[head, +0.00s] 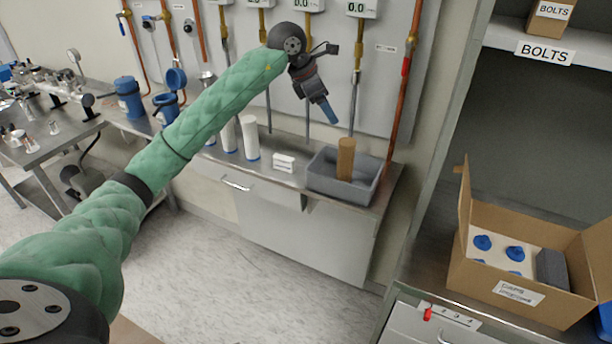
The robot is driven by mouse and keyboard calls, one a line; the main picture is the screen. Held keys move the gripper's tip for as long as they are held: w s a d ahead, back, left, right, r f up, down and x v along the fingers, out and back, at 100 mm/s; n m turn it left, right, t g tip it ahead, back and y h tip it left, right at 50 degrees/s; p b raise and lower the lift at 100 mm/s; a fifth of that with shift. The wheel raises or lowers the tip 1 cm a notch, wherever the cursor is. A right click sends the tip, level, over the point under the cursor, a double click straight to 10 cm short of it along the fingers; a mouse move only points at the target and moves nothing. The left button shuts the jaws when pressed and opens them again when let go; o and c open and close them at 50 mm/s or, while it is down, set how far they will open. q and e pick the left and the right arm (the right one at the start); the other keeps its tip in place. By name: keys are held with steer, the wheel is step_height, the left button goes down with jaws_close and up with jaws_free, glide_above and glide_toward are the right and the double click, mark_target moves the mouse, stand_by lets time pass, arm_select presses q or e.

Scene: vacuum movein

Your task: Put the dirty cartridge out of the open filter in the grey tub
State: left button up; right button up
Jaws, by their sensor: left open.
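The brown, dirty-looking cartridge (346,160) stands upright in the grey tub (347,190) on the wall counter, its lower end hidden by the tub's near wall. My left gripper (329,112) is above and a little left of the cartridge, apart from it. It is open, and I see nothing held in it. An open blue filter housing (165,108) is at the left end of the counter, with a blue part (175,79) above it, partly behind my left arm. My right gripper is not in view.
White cartridges (250,137) and a small white box (284,163) stand left of the tub. Another blue filter (129,97) is farther left. Pipes and gauges (361,8) line the wall behind. A cardboard box (518,290) with blue caps sits at right.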

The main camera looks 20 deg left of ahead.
arm_select(q)
steer(key=s+d+f+n+t+h, duration=0.2)
steer(key=s+d+n+h, duration=0.2)
steer(key=d+h, duration=0.45)
steer(key=s+d+f+n+t+h, duration=0.1)
steer(key=s+d+n+t+h, duration=0.4)
steer(key=d, duration=0.6)
steer(key=s+a+f+n+t+y, duration=0.2)
steer(key=a+f+n+y, duration=0.3)
steer(key=f+n, duration=0.45)
steer(key=s+a+f+n+t+y, duration=0.1)
steer(key=s+a+f+n+y, duration=0.1)
steer(key=f+n+y, duration=0.75)
steer(key=s+a+f+n+t+y, duration=0.25)
steer(key=a+f+n+y, duration=0.2)
steer(key=f+n, duration=0.55)
steer(key=s+f+n+g, duration=0.5)
steer(key=s+f+g, duration=0.4)
steer(key=s, duration=0.4)
steer(key=s+d+f+n+g+h, duration=0.1)
steer(key=s+d+f+g, duration=0.1)
steer(key=s, duration=0.7)
steer(key=s+d+f+n+g+h, duration=0.1)
steer(key=s+d+f+g, duration=0.1)
steer(key=s+f, duration=0.3)
steer(key=s+g, duration=0.1)
steer(key=s, duration=0.3)
steer(key=shift+d+f+g, duration=0.15)
steer(key=shift+d+g, duration=0.15)
steer(key=shift+g, duration=0.05)
